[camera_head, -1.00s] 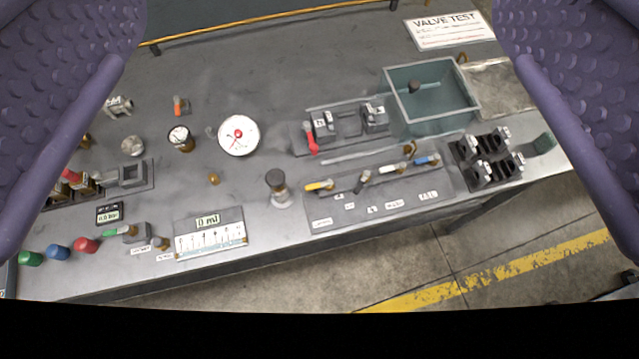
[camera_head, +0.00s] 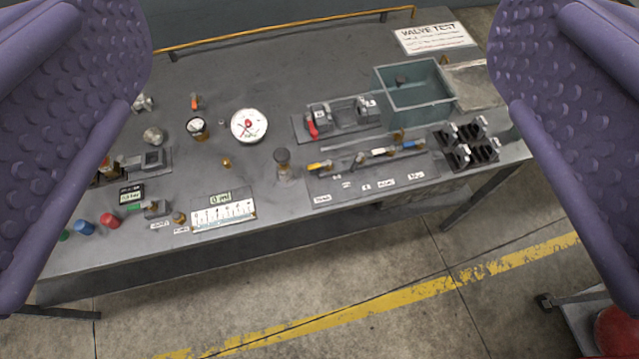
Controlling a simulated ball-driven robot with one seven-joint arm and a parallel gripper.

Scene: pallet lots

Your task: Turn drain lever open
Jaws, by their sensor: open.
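A grey panel (camera_head: 372,183) near the bench's front edge holds several small levers above white labels too small to read. A yellow lever (camera_head: 318,166) is at its left end, and a blue lever (camera_head: 407,146) is at its right end. A red lever (camera_head: 312,127) sits on a grey valve block behind the panel. I cannot tell which one is the drain lever. My gripper (camera_head: 320,130) is open, its two purple padded fingers at the left and right picture edges. It is empty and apart from the bench.
The bench also holds a round dial gauge (camera_head: 249,126), a teal open bin (camera_head: 413,97), a black rack (camera_head: 464,147), a scale card (camera_head: 223,212) and coloured knobs (camera_head: 109,220). Bare floor with a yellow stripe (camera_head: 370,308) lies in front. A cart with a red object (camera_head: 616,330) is at lower right.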

